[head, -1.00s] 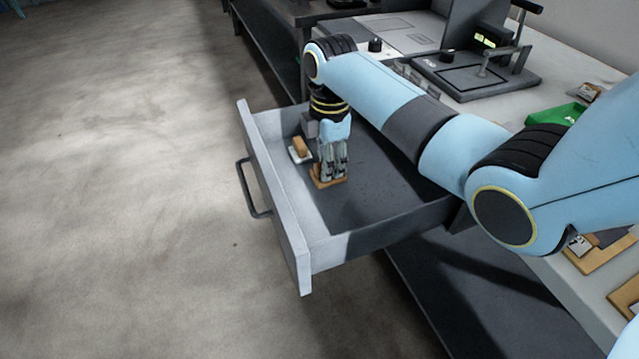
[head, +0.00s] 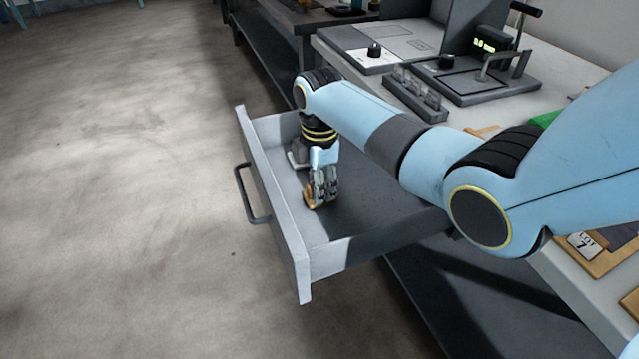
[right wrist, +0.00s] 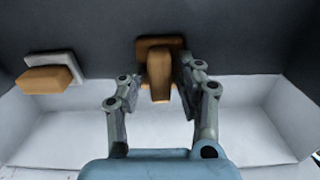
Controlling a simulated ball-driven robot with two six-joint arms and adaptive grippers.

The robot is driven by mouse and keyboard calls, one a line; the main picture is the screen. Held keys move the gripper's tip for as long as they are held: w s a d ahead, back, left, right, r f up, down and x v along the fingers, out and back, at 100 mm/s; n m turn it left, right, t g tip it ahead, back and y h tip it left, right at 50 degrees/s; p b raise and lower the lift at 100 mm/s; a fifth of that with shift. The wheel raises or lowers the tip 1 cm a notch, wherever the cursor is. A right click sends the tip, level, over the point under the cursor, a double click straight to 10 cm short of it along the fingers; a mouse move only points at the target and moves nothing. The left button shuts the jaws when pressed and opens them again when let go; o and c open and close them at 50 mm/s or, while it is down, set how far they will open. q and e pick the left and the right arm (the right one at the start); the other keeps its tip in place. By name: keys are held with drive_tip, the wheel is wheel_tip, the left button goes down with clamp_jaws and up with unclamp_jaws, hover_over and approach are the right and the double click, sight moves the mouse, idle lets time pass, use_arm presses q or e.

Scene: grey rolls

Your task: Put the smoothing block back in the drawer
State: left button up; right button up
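A wooden block with a raised grip, seemingly the smoothing block (right wrist: 160,75), sits on the dark floor of the open drawer (head: 370,213). In the head view the block (head: 309,196) is partly hidden by my right gripper (head: 322,188). My right gripper is low in the drawer with its fingers spread. In the right wrist view the gripper (right wrist: 158,85) has one finger on each side of the grip. The right-hand finger is close to it, perhaps touching; a gap shows on the left. My left gripper is out of view.
A second block with a white base and orange grip (right wrist: 50,76) lies in the drawer, left in the wrist view. The drawer's pale front (head: 275,205) and side walls stand close by. The bench above holds a slotted rack (head: 415,92) and a device with a green display (head: 487,45).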

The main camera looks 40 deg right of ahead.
drive_tip(key=shift+o, duration=0.5)
drive_tip(key=shift+r, duration=0.1)
drive_tip(key=shift+r, duration=0.35)
wheel_tip(320, 180, up, 11)
drive_tip(key=p, duration=0.3)
drive_tip(key=shift+r, duration=0.2)
drive_tip(key=shift+s+f, duration=0.1)
